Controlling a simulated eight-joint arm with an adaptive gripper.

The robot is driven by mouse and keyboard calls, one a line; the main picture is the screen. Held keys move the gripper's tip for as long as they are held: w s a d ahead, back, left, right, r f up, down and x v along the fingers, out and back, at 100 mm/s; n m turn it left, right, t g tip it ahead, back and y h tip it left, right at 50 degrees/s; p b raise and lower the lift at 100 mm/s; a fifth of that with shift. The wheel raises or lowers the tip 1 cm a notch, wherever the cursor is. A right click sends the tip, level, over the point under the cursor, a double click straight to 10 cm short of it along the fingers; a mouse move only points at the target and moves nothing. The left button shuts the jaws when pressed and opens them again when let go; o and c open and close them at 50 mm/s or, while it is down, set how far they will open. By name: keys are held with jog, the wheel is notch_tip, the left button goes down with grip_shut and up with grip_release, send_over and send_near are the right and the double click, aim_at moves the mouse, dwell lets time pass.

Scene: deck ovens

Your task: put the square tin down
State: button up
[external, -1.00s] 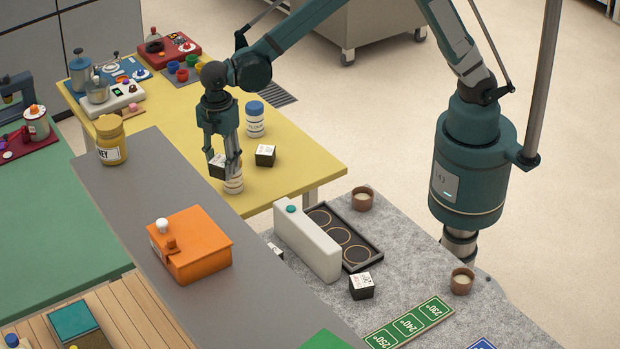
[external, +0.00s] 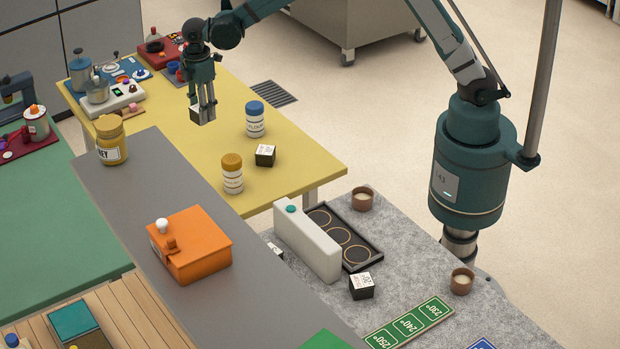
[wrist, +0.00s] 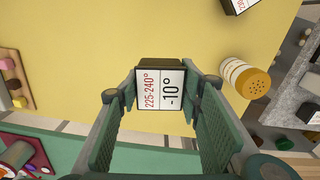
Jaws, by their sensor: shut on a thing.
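The square tin (wrist: 161,88) is black with a white label reading "225-240°" and "-10°" in the wrist view. My gripper (external: 203,116) is shut on it, one finger on each side. In the external view the tin (external: 196,114) is partly hidden by the fingers. It is over the yellow table (external: 300,172), and appears to be above the surface, though the gap is hard to judge. Similar square tins stand on the yellow table (external: 265,155) and on the grey speckled counter (external: 361,286). Another (external: 275,251) is partly hidden by the pale upright block.
A brown-lidded shaker (external: 233,172) and a blue-lidded jar (external: 255,120) stand on the yellow table. A honey jar (external: 111,142) is at the grey shelf's far end. A white device (external: 113,98) sits at the table's left. The table between device and shaker is clear.

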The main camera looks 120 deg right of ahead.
jog(key=s+d+m, duration=0.2)
jog(key=s+d, duration=0.5)
jog(key=d, duration=0.5)
send_over(211, 135)
jog(key=shift+f, duration=2.55)
jog(key=shift+f, duration=0.15)
jog(key=shift+f, duration=3)
jog(key=shift+b, duration=0.3)
jog(key=shift+f, duration=1.9)
jog(key=shift+f+b, duration=0.2)
jog(key=shift+b, duration=0.1)
jog(key=o, duration=1)
jog(key=shift+r, duration=0.1)
